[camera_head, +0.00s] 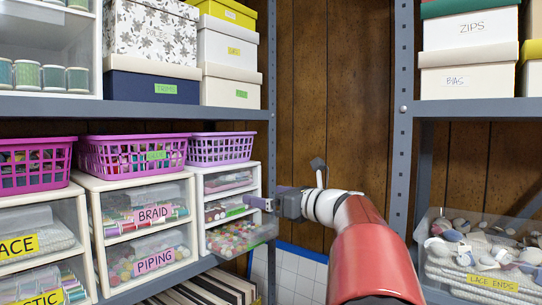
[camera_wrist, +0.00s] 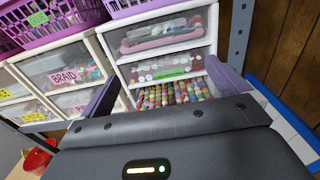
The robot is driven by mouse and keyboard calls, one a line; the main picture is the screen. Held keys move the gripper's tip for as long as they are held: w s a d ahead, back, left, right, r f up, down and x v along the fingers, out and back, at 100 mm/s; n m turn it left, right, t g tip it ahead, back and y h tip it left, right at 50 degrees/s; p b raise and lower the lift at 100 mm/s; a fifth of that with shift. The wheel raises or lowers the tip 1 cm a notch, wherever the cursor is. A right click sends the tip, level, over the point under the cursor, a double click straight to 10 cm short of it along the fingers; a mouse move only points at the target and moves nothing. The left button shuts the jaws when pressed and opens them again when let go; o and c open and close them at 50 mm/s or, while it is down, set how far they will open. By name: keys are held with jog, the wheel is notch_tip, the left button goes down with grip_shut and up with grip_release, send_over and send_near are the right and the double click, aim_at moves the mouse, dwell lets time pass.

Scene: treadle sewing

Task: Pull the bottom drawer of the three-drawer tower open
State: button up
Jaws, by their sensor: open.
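The white three-drawer tower (camera_head: 257,180) stands on the left shelf under a purple basket; it also shows in the wrist view (camera_wrist: 212,35). Its bottom drawer (camera_head: 240,236) is clear and full of colourful round pieces. It sticks out in front of the tower, and its contents show from above in the wrist view (camera_wrist: 172,95). The two drawers above look shut. My gripper (camera_head: 262,201) is open and empty, with its purple fingers in front of the tower, near the middle and bottom drawers. In the wrist view its fingertips (camera_wrist: 160,80) are spread to either side of the bottom drawer. The bottom drawer's front is hidden there.
A two-drawer unit labelled BRAID and PIPING (camera_head: 140,225) stands close on the left. A shelf upright (camera_head: 272,90) is just right of the tower. A clear LACE ENDS bin (camera_head: 480,265) is at the right. Wood panelling (camera_head: 335,90) lies behind my arm.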

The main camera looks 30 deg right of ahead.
notch_tip(320, 180, up, 9)
jog(key=p, duration=0.2)
